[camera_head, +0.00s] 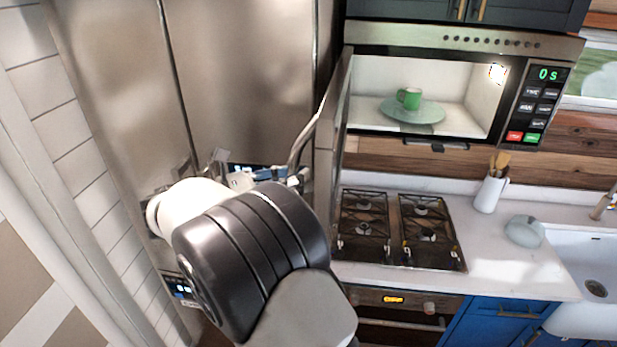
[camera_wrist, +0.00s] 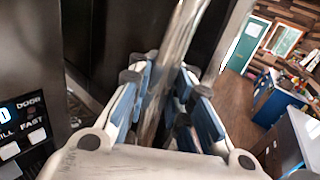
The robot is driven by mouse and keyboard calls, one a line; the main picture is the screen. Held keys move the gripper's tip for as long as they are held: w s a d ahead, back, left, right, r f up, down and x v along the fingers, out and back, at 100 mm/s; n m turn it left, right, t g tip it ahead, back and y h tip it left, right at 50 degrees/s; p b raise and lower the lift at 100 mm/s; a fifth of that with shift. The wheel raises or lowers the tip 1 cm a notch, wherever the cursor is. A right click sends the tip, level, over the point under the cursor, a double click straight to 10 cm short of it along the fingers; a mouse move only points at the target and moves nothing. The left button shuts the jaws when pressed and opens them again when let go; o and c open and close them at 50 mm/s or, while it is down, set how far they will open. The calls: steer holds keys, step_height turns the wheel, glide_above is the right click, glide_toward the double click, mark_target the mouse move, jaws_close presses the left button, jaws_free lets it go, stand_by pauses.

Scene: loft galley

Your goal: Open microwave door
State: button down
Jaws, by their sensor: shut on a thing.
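The microwave (camera_head: 400,40) is built in above the hob, and its lit inside shows a green mug (camera_head: 409,98) on a glass turntable (camera_head: 428,115). Its door (camera_head: 330,135) stands wide open, swung out on the left side and seen nearly edge-on. The bar handle (camera_head: 303,142) is on the door's outer face. My gripper (camera_head: 293,179) is at the lower part of this handle, partly hidden behind my arm. In the wrist view my gripper (camera_wrist: 160,100) has its blue-padded fingers on both sides of the metal handle (camera_wrist: 178,60), shut on it.
Tall steel panels (camera_head: 240,70) stand left, close behind my gripper and the door. Below the microwave are a gas hob (camera_head: 395,232), a utensil holder (camera_head: 489,193) and a sink (camera_head: 590,262). The wrist view shows open floor (camera_wrist: 238,100) at right.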

steer(key=shift+a+f, duration=0.15)
steer(key=shift+a, duration=0.05)
steer(key=c, duration=1.9)
jaws_free()
steer(key=shift+s, duration=0.1)
steer(key=shift+c, duration=0.2)
steer(key=shift+o, duration=1.3)
steer(key=shift+s+a, duration=0.1)
steer(key=shift+s, duration=0.05)
steer(key=shift+o, duration=1)
steer(key=shift+r, duration=0.2)
steer(key=v, duration=0.6)
steer(key=shift+s+a, duration=0.2)
steer(key=shift+a, duration=0.05)
